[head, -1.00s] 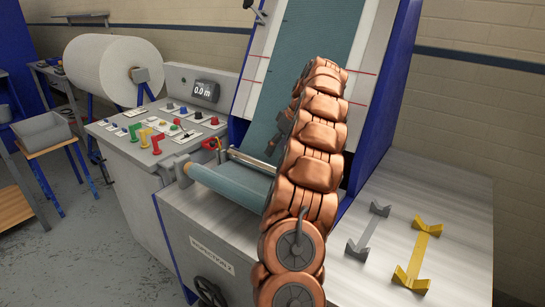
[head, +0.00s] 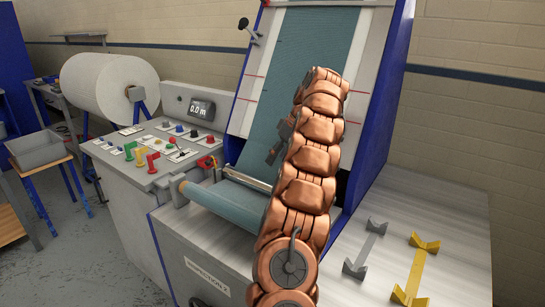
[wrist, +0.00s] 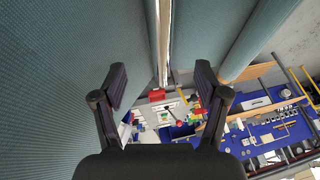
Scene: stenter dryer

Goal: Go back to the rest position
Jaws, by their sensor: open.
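My gripper (wrist: 160,88) is open and empty in the wrist view, its two dark fingers spread apart. In the head view my gripper (head: 277,142) shows only in part, as a dark shape left of my copper arm, in front of the teal fabric (head: 296,80) on the sloped inspection panel. The arm stands raised and hides part of the panel and fabric roll. In the wrist view the teal fabric (wrist: 60,60) fills the left side, with a teal roll (wrist: 245,45) at the right. I cannot tell how far the fingers are from the fabric.
A control console (head: 160,150) with coloured knobs and a 0.0 m display (head: 202,108) stands to the left. A white roll (head: 108,88) is behind it. A grey cradle (head: 366,250) and a yellow cradle (head: 416,270) sit on the right tabletop (head: 440,215), otherwise clear.

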